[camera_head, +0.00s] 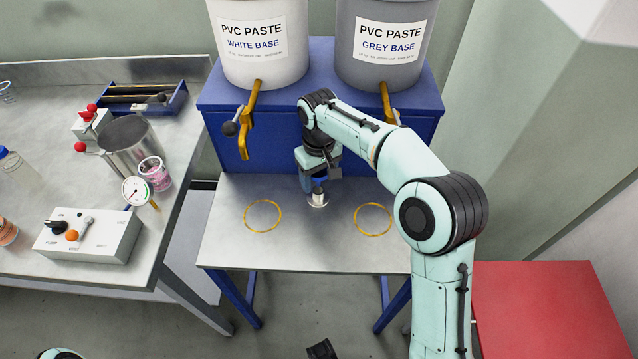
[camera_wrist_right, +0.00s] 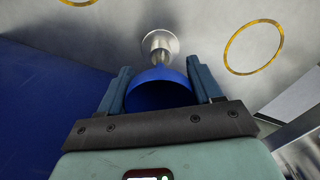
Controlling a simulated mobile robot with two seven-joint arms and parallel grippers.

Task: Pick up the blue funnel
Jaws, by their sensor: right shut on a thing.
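The blue funnel (camera_wrist_right: 158,92) is between the two fingers of my right gripper (camera_wrist_right: 160,85) in the right wrist view. The fingers are shut on it, one on each side. In the head view the right gripper (camera_head: 319,180) points down over the middle of the metal table, and little of the funnel shows past it. A small silver piece with a round foot (camera_head: 318,199) is directly below the gripper. I cannot tell whether the funnel touches it. A dark part at the bottom edge of the head view may belong to my left gripper; its fingers are not clear.
Yellow rings (camera_head: 263,216) and (camera_head: 374,219) mark the metal table (camera_head: 300,256). Two paste buckets (camera_head: 258,60) and (camera_head: 384,62) with yellow taps stand on a blue stand (camera_head: 310,75) behind. A bench (camera_head: 40,180) with a control box (camera_head: 88,235) is at left, a red surface (camera_head: 550,310) at right.

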